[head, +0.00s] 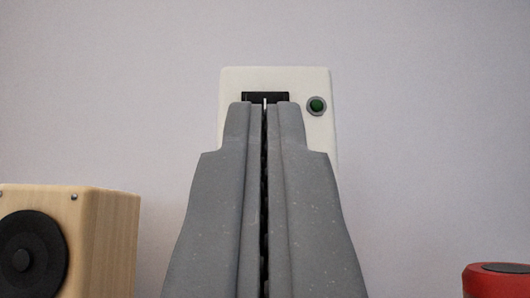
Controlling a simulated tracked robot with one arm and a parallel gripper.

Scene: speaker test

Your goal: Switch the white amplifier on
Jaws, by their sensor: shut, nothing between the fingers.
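The white amplifier (321,135) is a pale box with rounded corners in the upper middle of the head view. A dark rocker or slot (265,96) shows near its top, with a thin light line at its lower middle. A round green light or button (316,105) in a grey ring sits to the right of it. My gripper (265,104) is shut and empty, with its fingertips in front of the dark part's lower edge. I cannot tell whether the tips touch it. The gripper hides most of the amplifier's lower front.
A light wooden speaker (115,240) with a black cone stands at the lower left. A red round object with a dark top (497,281) is at the lower right corner. A plain pale wall fills the background, and the space on both sides of the gripper is free.

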